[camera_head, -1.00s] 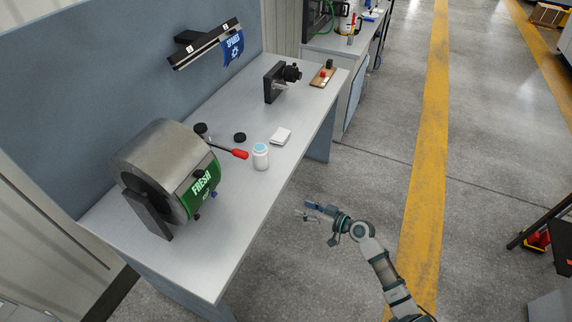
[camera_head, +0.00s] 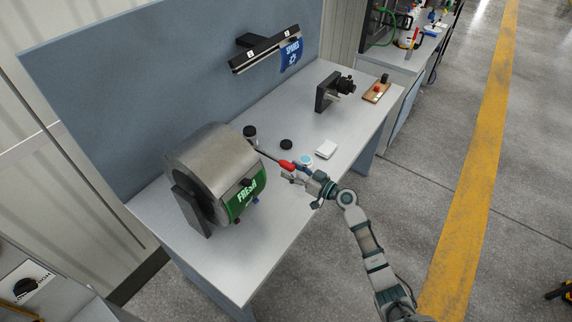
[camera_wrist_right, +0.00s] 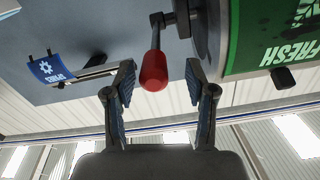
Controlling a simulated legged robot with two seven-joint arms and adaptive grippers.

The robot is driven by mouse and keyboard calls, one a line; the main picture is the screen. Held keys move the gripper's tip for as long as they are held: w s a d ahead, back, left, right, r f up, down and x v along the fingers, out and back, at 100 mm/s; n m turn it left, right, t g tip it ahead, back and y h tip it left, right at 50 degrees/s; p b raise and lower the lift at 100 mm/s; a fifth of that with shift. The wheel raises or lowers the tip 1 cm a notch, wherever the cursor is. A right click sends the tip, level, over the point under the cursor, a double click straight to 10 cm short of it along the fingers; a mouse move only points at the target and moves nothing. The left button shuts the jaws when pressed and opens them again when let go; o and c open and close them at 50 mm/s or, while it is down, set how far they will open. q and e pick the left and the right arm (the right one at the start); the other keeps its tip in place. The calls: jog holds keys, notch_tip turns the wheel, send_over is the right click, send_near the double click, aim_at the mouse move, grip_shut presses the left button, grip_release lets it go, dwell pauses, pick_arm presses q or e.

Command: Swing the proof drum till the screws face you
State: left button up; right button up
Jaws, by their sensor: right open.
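The proof drum (camera_head: 213,165) is a grey metal cylinder on a black stand at the left of the bench. A green FRESH label (camera_head: 246,196) with small knobs is on its front right. A crank with a red handle (camera_head: 287,165) sticks out to the right of the drum. My right gripper (camera_head: 296,174) is open at the red handle. In the right wrist view the red handle (camera_wrist_right: 154,72) lies between the open fingers (camera_wrist_right: 158,88), near their tips, and the green label (camera_wrist_right: 270,35) is at the right. I cannot make out screws. My left gripper is not in view.
A white bottle with a blue cap (camera_head: 306,160) stands close behind my right gripper. A black puck (camera_head: 286,144) and a white block (camera_head: 326,149) lie on the bench. A black fixture (camera_head: 328,92) stands farther back. The bench front is clear.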

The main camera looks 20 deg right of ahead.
jog(key=shift+x, duration=0.9)
jog(key=shift+w+d, duration=0.25)
jog(key=shift+w, duration=0.1)
jog(key=shift+w+d+f, duration=0.1)
jog(key=shift+d+f, duration=0.05)
jog(key=shift+d, duration=0.1)
jog(key=shift+a, duration=0.45)
jog(key=c, duration=1)
grip_shut()
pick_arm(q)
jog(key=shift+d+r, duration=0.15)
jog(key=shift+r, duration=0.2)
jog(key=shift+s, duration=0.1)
pick_arm(e)
jog(key=shift+d, duration=0.1)
